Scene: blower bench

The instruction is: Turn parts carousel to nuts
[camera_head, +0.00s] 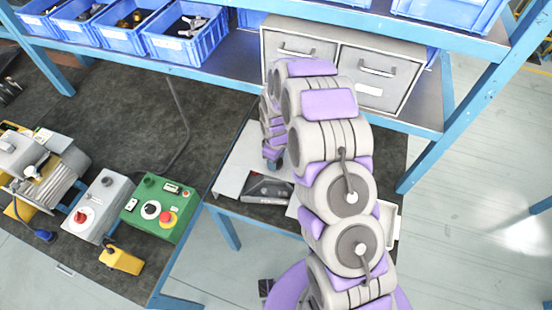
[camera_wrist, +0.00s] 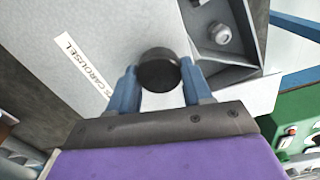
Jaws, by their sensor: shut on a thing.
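The parts carousel (camera_wrist: 112,30) fills much of the wrist view as a light grey cover, with a label of which I can read "CAROUSEL". A dark round knob (camera_wrist: 157,76) stands on it. My gripper (camera_wrist: 159,68) is shut on this knob, one blue finger on each side. Beside the cover, a dark open compartment (camera_wrist: 240,50) shows a metallic, nut-like part (camera_wrist: 219,33). In the head view, the carousel cover (camera_head: 236,172) and a dark wedge-shaped opening (camera_head: 268,189) show left of my arm, which hides the rest and the knob.
A green control box (camera_head: 150,205) with a red button and a grey box (camera_head: 95,205) with a red dial stand to the left. Blue bins (camera_head: 185,45) and a grey drawer cabinet (camera_head: 345,62) line the shelf behind. Open floor lies to the right.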

